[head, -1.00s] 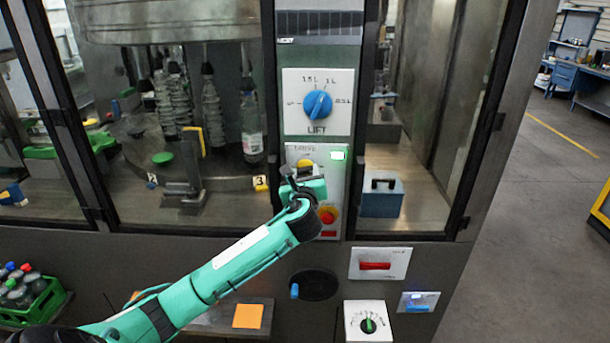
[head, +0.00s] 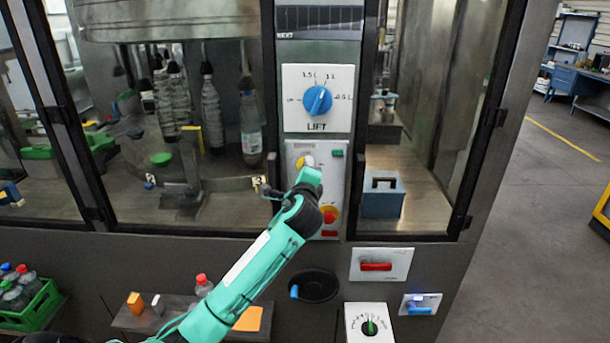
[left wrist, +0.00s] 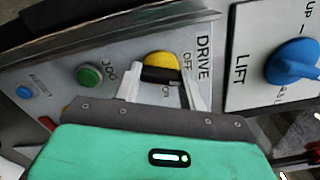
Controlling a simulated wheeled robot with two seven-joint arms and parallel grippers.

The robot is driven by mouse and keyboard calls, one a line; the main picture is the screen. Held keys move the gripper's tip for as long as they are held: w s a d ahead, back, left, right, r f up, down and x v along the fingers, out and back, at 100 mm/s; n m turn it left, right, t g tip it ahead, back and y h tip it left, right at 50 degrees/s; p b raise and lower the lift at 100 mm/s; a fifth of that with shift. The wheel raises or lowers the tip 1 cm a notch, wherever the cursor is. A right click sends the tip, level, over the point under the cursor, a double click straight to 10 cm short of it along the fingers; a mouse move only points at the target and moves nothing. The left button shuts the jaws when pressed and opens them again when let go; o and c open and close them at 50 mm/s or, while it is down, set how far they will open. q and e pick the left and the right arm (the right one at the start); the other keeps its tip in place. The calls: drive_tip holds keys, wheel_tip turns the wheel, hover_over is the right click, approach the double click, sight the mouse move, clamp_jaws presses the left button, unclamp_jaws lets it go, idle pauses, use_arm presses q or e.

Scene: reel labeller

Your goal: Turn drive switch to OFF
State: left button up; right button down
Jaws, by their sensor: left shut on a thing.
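The drive panel (head: 340,190) stands below the LIFT panel on the machine's front. Its yellow drive switch (head: 304,160) is partly covered by my left gripper (head: 306,166). In the left wrist view the switch shows as a yellow disc (left wrist: 164,58) with a black handle bar (left wrist: 160,75) across it. My left gripper (left wrist: 163,88) is shut on this handle, one finger at each end of it. The OFF mark is beside the disc; the lower mark is partly hidden. The exact pointing of the handle is hard to read. A dull green lamp (head: 337,154) is on the panel. My right gripper is not in view.
The blue LIFT knob (head: 318,100) is just above. A red button on yellow (head: 330,216) is below, close to my left arm. In the left wrist view a green JOG button (left wrist: 90,76) is beside the switch. A shelf (head: 180,318) with a red-capped bottle is lower left.

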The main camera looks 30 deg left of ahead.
use_arm(q)
drive_tip(key=shift+f+n+b, duration=0.1)
drive_tip(key=shift+n+b, duration=0.55)
drive_tip(key=shift+n, duration=1.55)
drive_tip(key=o, duration=1)
drive_tip(key=shift+s, duration=0.1)
